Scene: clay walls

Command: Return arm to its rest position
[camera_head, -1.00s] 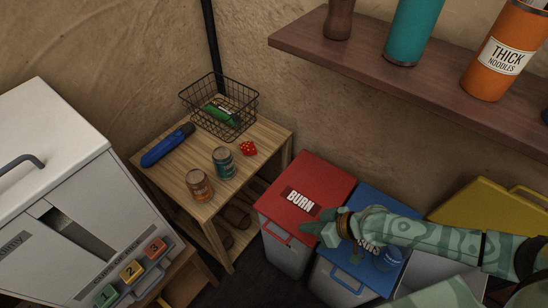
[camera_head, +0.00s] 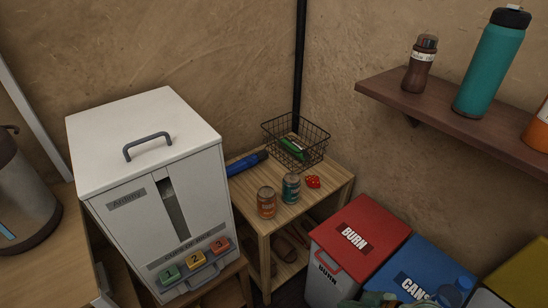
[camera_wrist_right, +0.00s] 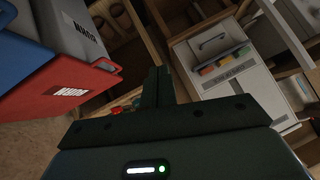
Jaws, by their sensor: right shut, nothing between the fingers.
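My right gripper (camera_head: 368,300) shows only as a green patterned sliver at the bottom edge of the head view, in front of the red and blue bins. In the right wrist view its dark fingers (camera_wrist_right: 158,88) are together, with nothing between them. The red bin (camera_head: 362,228) marked BURN stands just beyond it; it also shows in the right wrist view (camera_wrist_right: 60,98). The blue bin (camera_head: 415,262) marked CANS is beside it. Most of the right arm is out of the head view. My left gripper is not in view.
A shelf (camera_head: 440,115) with bottles juts from the wall at right.

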